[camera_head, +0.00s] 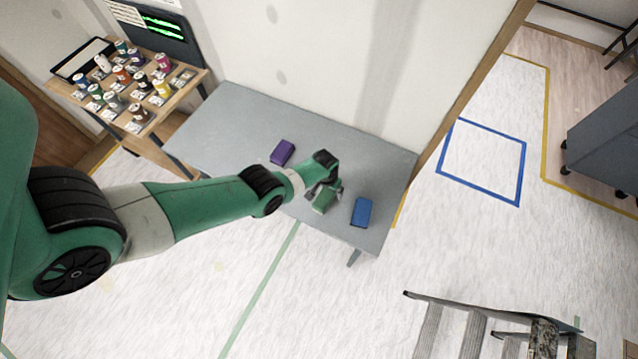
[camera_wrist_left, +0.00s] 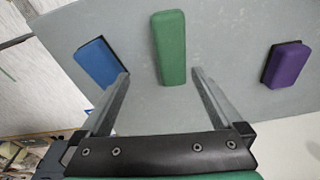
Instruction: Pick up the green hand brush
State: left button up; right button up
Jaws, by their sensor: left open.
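The green hand brush (camera_head: 325,200) lies on the grey table between a purple brush and a blue brush. In the left wrist view the green hand brush (camera_wrist_left: 169,47) lies ahead of the fingers, roughly centred across the gap between them. My left gripper (camera_head: 322,190) is over the green brush and partly hides it in the head view. In the left wrist view my left gripper (camera_wrist_left: 160,78) is open, with nothing between its fingers. My right gripper does not show.
The blue brush (camera_head: 362,212) lies right of the green one, and the purple brush (camera_head: 283,152) lies to its left. The grey table (camera_head: 225,125) is otherwise bare. A wooden table (camera_head: 180,108) with several spools stands at the back left. A stepladder (camera_head: 480,325) stands at the front right.

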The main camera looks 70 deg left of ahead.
aim_at(326, 194)
pick_arm(q)
jog(key=shift+s+a+f+n, duration=0.15)
jog(key=shift+s+a, duration=0.25)
jog(key=shift+a, duration=0.1)
jog(key=shift+s+a+f+n, duration=0.15)
jog(key=shift+s+a, duration=0.25)
jog(key=shift+a, duration=0.05)
jog(key=shift+w, duration=0.1)
jog(key=shift+w+f, duration=0.1)
jog(key=f+b, duration=0.4)
jog(key=b, duration=0.1)
jog(key=f+b, duration=0.2)
jog(key=shift+w+a, duration=0.25)
jog(key=shift+w, duration=0.1)
jog(key=f+b, duration=0.1)
jog(key=b, duration=0.1)
jog(key=f+b, duration=0.2)
jog(key=w+f+b, duration=0.1)
jog(key=f+b, duration=0.1)
jog(key=shift+a+f+b, duration=0.15)
jog(key=shift+a+b, duration=0.15)
jog(key=shift+b, duration=0.05)
jog(key=shift+r, duration=0.2)
jog(key=shift+c, duration=0.2)
jog(key=c, duration=1.5)
